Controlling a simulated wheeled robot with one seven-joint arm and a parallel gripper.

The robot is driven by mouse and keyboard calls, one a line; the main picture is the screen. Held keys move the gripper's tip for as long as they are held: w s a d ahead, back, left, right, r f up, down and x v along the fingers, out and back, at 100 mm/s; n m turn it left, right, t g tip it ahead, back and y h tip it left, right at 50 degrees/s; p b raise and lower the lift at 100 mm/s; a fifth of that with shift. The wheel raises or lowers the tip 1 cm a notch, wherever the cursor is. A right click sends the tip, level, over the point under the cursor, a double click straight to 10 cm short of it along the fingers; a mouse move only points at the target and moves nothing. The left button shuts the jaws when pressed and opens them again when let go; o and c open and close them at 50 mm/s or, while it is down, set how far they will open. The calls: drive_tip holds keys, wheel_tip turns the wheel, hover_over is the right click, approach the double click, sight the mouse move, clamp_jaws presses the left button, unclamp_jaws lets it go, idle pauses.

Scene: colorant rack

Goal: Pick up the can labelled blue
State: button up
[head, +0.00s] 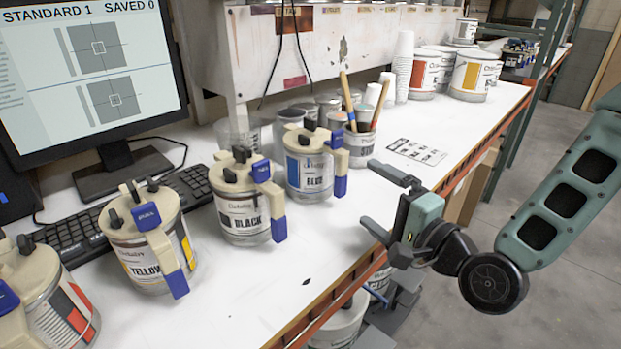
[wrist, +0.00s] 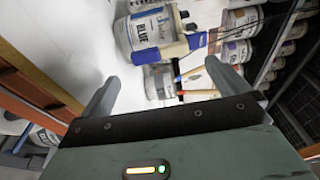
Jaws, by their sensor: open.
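The can labelled blue (head: 309,170) stands upright on the white bench, with a cream lid and a blue-tipped handle on its right side. In the wrist view the blue can (wrist: 146,33) shows at the top, beyond the fingers and turned sideways, its blue handle end toward the middle. My gripper (head: 384,203) is open and empty at the bench's right edge, to the right of the blue can and apart from it. Its two fingers also show in the wrist view (wrist: 160,85), with a clear gap between them.
The black can (head: 243,205) and yellow can (head: 150,245) stand left of the blue can. A can with brushes (head: 361,147) stands just behind its right side. A keyboard (head: 190,186) and monitor (head: 90,75) are at left. Bare bench lies in front of the blue can.

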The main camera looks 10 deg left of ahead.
sight(342, 177)
drive_tip(key=shift+w+a+r+p, duration=0.1)
drive_tip(key=shift+w+a+p, duration=0.35)
drive_tip(key=shift+w+p, duration=0.1)
drive_tip(key=shift+p+x, duration=0.65)
drive_tip(key=shift+x, duration=2.45)
drive_tip(key=shift+a, duration=0.1)
drive_tip(key=shift+s, duration=0.1)
drive_tip(key=c, duration=1.5)
